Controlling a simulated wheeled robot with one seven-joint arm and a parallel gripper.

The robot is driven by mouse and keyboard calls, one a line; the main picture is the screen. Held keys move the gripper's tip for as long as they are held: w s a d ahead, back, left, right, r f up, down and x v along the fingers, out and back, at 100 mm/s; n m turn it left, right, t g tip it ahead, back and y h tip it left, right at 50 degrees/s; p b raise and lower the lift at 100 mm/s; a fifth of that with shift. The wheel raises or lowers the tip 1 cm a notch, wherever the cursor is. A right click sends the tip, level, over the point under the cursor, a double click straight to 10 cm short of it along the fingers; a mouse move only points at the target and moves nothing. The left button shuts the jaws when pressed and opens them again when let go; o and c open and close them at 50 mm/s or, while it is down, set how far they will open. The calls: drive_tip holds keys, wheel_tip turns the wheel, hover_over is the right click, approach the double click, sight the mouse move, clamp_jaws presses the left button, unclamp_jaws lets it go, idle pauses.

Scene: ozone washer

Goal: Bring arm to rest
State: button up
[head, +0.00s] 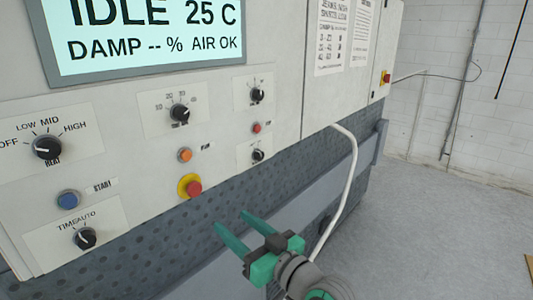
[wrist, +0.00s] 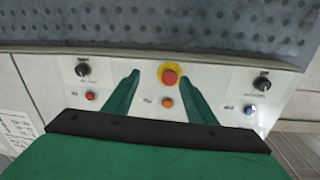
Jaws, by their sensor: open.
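My gripper (head: 240,232) is at the bottom centre of the head view, its two green fingers apart and nothing between them. It points at the lower part of the washer's control panel (head: 115,172). In the wrist view the open fingers (wrist: 163,92) frame a red emergency button (wrist: 170,76) on a yellow ring and an orange button (wrist: 167,103). The red button also shows in the head view (head: 194,188), left of and above the fingers. I cannot tell the exact gap between fingertips and panel.
The panel bears a display (head: 140,35) reading IDLE 25 C, several black knobs (head: 47,147) and a blue button (head: 68,199). A white hose (head: 351,170) hangs right of the gripper. Clear grey floor (head: 425,220) lies to the right, with a white wall behind.

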drive_tip(key=s+d+f+m+t+h, duration=0.1)
drive_tip(key=s+d+f+m+h, duration=0.15)
drive_tip(key=f, duration=0.45)
drive_tip(key=s+d+f+m+t+h, duration=0.1)
drive_tip(key=f+m+h, duration=0.15)
drive_tip(key=f, duration=0.55)
drive_tip(key=s+d+f+m+t+h, duration=0.1)
drive_tip(key=d+f+m+h, duration=0.15)
drive_tip(key=f, duration=0.45)
drive_tip(key=s+d+f+m+h, duration=0.3)
drive_tip(key=s+f+h, duration=0.1)
drive_tip(key=s+f, duration=0.75)
drive_tip(key=s+n+h, duration=0.2)
drive_tip(key=s, duration=2.1)
drive_tip(key=shift+d+r, duration=0.15)
drive_tip(key=shift+d, duration=0.15)
